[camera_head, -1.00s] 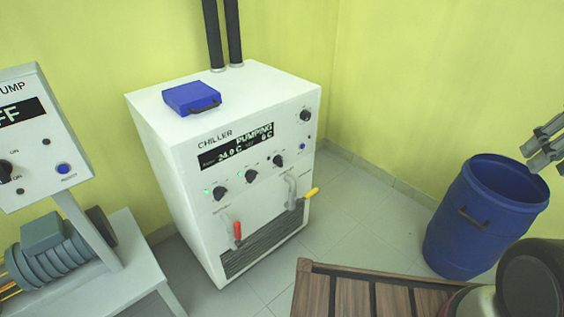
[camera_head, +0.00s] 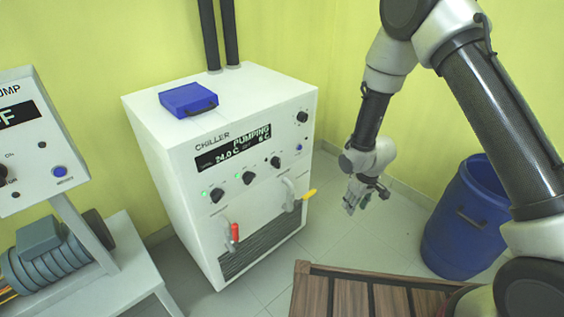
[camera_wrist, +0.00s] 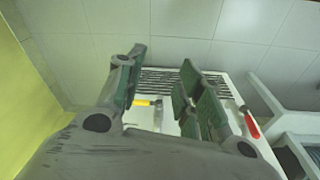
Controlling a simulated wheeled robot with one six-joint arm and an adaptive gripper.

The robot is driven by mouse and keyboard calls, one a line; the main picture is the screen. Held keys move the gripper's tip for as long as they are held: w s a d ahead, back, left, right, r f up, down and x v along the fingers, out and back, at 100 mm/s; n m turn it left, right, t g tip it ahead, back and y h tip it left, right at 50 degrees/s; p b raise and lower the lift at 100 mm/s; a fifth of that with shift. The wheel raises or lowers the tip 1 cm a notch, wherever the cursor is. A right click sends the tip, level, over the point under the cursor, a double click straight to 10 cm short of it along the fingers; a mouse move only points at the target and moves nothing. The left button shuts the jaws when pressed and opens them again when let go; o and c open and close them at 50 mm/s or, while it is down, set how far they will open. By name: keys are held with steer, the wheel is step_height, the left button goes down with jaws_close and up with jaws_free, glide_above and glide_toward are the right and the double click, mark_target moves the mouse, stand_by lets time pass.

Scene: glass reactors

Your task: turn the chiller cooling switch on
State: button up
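The white chiller (camera_head: 165,150) stands in the corner in the head view. Its display (camera_head: 232,148) reads PUMPING and 24.0 C. Three dark knobs sit in a row below: left (camera_head: 216,195), middle (camera_head: 249,178) and right (camera_head: 276,162). Green lights glow beside the left and middle knobs; I cannot tell the right one's light. Their labels are too small to read. My gripper (camera_head: 366,200) hangs right of the chiller, apart from it. In the wrist view my gripper (camera_wrist: 162,58) is open and empty, with the chiller's vent grille (camera_wrist: 180,78) beyond its fingers.
Red-handled (camera_head: 234,233) and yellow-handled (camera_head: 308,194) valves stick out from the chiller's front. A blue case (camera_head: 188,100) lies on top. A blue barrel (camera_head: 458,235) stands right, a slatted wooden surface (camera_head: 345,292) in front, and the pump panel (camera_head: 35,150) left.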

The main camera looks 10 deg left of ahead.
steer(key=w+a+f+n+t+y, duration=0.1)
steer(key=w+a+f+t+y, duration=0.15)
steer(key=a+f, duration=0.65)
steer(key=n+t+y, duration=0.2)
steer(key=t+y, duration=0.5)
steer(key=y, duration=0.4)
glide_toward(279, 160)
steer(key=a, duration=0.1)
steer(key=x, duration=0.8)
steer(key=shift+w+d, duration=0.2)
steer(key=shift+w, duration=0.1)
steer(key=shift+c, duration=0.4)
jaws_close()
